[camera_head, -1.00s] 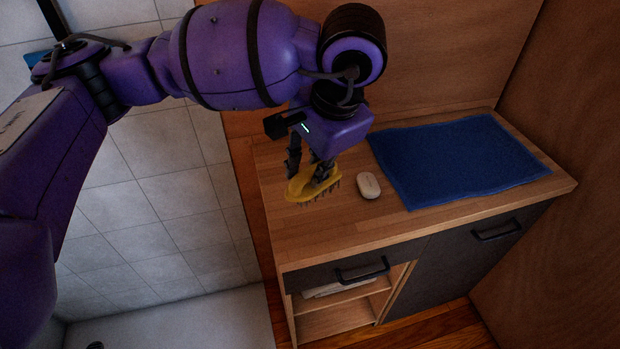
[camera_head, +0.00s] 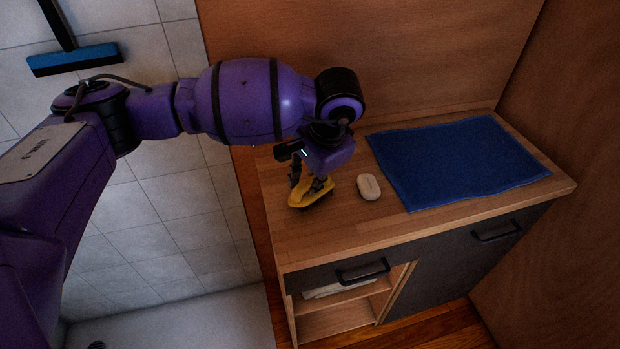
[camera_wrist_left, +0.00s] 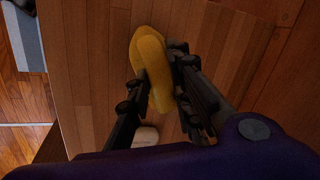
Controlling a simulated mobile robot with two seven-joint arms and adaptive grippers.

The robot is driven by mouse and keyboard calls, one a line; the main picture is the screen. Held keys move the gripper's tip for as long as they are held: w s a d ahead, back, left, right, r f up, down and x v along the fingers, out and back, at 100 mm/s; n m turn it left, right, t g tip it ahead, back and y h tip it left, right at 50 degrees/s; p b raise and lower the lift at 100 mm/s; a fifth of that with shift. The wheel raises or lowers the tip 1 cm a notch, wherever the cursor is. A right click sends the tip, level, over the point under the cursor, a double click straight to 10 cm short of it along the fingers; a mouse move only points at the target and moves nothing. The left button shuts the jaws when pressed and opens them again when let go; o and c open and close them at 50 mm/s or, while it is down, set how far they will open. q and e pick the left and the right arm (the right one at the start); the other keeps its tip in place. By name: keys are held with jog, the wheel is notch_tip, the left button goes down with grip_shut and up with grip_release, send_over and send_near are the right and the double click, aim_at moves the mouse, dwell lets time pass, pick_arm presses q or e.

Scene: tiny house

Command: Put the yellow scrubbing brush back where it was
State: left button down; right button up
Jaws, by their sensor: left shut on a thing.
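The yellow scrubbing brush (camera_head: 309,196) is in my left gripper (camera_head: 311,186), over the left part of the wooden counter top. In the head view the brush sits low, at or just above the counter; I cannot tell whether it touches. In the left wrist view the brush (camera_wrist_left: 151,68) lies between the two fingers of the left gripper (camera_wrist_left: 158,85), which are shut on it. The brush's bristles are hidden now. My right gripper is not in view.
A white soap bar (camera_head: 369,187) lies just right of the brush. A blue towel (camera_head: 455,160) covers the right part of the counter (camera_head: 330,238). A wooden wall stands behind. Bare counter lies in front of the brush. A squeegee (camera_head: 73,60) is at the upper left.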

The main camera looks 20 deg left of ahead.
pick_arm(q)
jog(key=shift+f, duration=0.2)
jog(key=c, duration=1.6)
grip_release()
jog(key=shift+o, duration=0.2)
jog(key=shift+r, duration=0.35)
jog(key=v, duration=1.1)
jog(key=shift+r, duration=0.3)
jog(key=shift+s+d, duration=0.1)
jog(key=shift+s, duration=0.05)
